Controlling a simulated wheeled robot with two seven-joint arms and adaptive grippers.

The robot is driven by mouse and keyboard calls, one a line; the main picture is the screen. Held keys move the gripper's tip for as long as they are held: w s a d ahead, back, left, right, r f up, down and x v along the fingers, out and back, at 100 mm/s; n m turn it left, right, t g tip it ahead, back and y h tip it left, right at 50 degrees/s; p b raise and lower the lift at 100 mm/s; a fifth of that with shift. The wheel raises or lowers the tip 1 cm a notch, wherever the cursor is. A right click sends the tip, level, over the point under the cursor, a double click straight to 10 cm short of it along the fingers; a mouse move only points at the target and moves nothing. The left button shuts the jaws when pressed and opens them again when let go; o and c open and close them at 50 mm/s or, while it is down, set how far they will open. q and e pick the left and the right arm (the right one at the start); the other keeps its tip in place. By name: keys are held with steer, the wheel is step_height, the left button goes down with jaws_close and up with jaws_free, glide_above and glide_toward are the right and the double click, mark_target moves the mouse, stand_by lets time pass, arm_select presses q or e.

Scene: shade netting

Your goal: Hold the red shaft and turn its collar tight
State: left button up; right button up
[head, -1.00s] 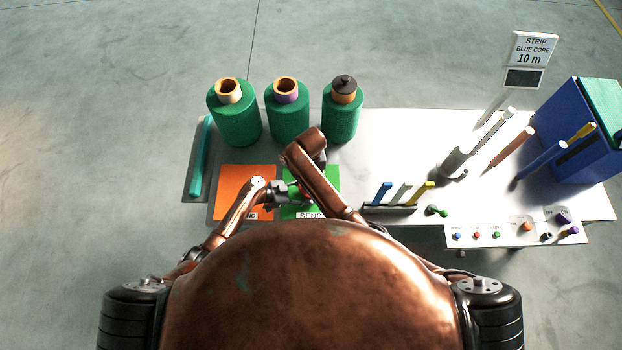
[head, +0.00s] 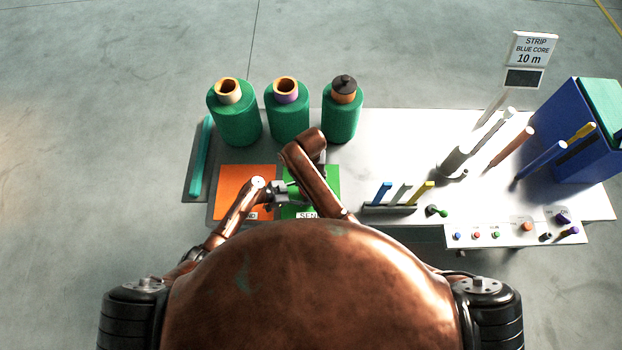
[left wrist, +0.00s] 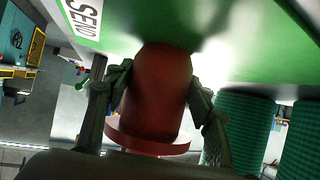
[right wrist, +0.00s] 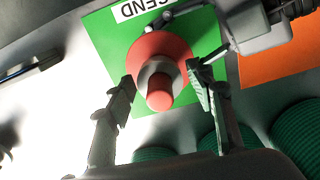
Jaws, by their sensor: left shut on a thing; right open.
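The red shaft (left wrist: 160,85) is a thick red cylinder with a wide red flange (left wrist: 148,138) in the left wrist view. My left gripper (left wrist: 158,76) is shut on it, one finger on each side. In the right wrist view its red tip (right wrist: 160,93) points toward the camera, with a grey ring (right wrist: 152,73) around it and the wide red disc (right wrist: 152,46) behind. I cannot tell surely which part is the collar. My right gripper (right wrist: 160,76) is open, its fingers apart on both sides of this end. In the head view my left gripper (head: 281,193) shows; my right gripper is hidden.
A green SEND mat (head: 332,185) lies under the grippers beside an orange mat (head: 232,180). Green spools (head: 288,118) stand behind. A rack of coloured strips (head: 390,209) is to the right, then upright rods and a blue bin (head: 572,135).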

steer(key=shift+a+r, duration=0.1)
steer(key=shift+r, duration=1.4)
steer(key=n, duration=0.8)
steer(key=shift+n, duration=0.3)
steer(key=shift+f, duration=1.55)
